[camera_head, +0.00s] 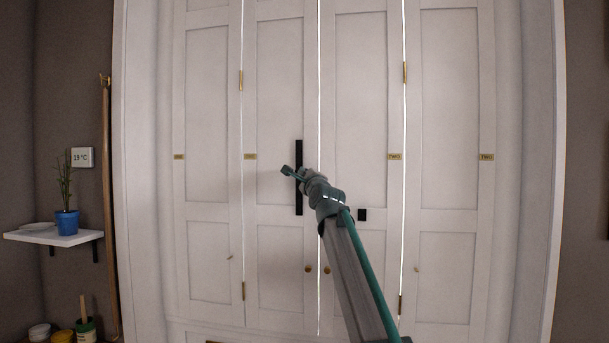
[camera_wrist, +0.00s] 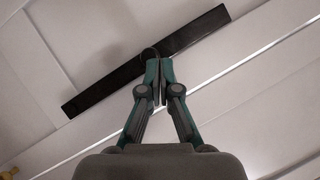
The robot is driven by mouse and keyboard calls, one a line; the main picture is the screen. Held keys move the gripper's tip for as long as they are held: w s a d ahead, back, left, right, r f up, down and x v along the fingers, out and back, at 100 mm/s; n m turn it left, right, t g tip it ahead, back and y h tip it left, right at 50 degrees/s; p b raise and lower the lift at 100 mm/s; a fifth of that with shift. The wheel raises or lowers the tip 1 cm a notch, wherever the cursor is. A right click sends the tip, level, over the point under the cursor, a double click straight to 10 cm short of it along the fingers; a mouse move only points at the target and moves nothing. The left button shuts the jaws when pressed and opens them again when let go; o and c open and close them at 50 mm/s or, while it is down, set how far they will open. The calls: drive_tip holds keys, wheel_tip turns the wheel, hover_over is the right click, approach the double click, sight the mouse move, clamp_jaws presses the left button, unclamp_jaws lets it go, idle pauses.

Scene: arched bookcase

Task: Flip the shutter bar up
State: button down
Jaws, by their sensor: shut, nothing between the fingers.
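The shutter bar is a long, thin black bar (camera_head: 299,205) standing upright on the white panel just left of the middle seam. In the wrist view the bar (camera_wrist: 98,95) crosses the picture at a slant, with a small round dark knob (camera_wrist: 150,53) near its middle. My gripper (camera_wrist: 158,64) is shut and empty, with its fingertips at the bar's lower edge beside the knob. I cannot tell whether they touch it. In the head view my gripper (camera_head: 303,173) is in front of the bar's middle and hides part of it.
A small black block (camera_head: 362,215) is on the panel right of the seam. Two brass knobs (camera_head: 308,269) sit lower by the seam. A wooden pole (camera_head: 107,200) and a shelf (camera_head: 75,237) with a blue plant pot (camera_head: 67,223) are at left.

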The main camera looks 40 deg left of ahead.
drive_tip(key=s+d+f, duration=0.1)
drive_tip(key=s+d, duration=0.3)
drive_tip(key=d, duration=0.8)
drive_tip(key=shift+s+f, duration=0.15)
drive_tip(key=shift+s, duration=0.25)
drive_tip(key=shift+d, duration=0.1)
